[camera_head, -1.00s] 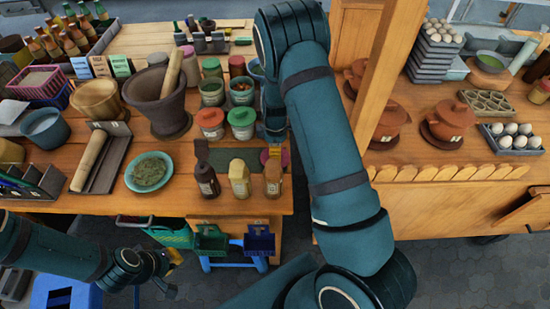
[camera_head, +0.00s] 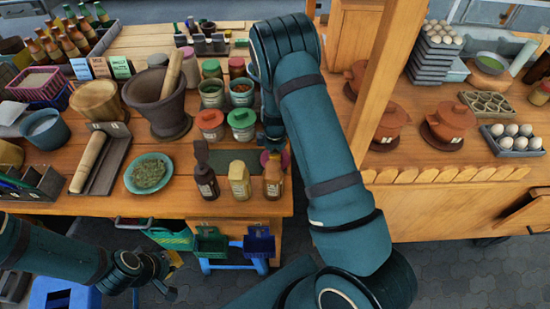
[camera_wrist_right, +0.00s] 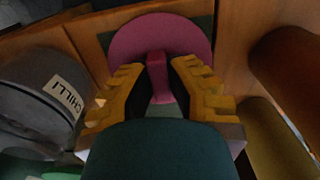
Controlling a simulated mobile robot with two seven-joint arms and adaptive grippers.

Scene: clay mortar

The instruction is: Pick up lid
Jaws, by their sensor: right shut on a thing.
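A pink-purple lid (camera_wrist_right: 158,38) with an upright knob (camera_wrist_right: 158,78) fills the upper middle of the right wrist view. My right gripper (camera_wrist_right: 160,85) is shut on the lid's knob, one yellow fingertip on each side. In the head view, the lid (camera_head: 266,157) shows as a small purple patch by the green mat, above the bottles, and my right gripper (camera_head: 274,138) is mostly hidden by its arm. I cannot tell whether the lid is touching the mat. My left gripper (camera_head: 172,275) hangs low in front of the table; its fingers are too small to read.
Bottles (camera_head: 239,180) stand just below the lid, and jars with red (camera_head: 209,119) and green (camera_head: 242,118) lids stand above left. A grey container marked CHILLI (camera_wrist_right: 45,90) is close in the right wrist view. The dark green mat (camera_head: 235,160) has bare room.

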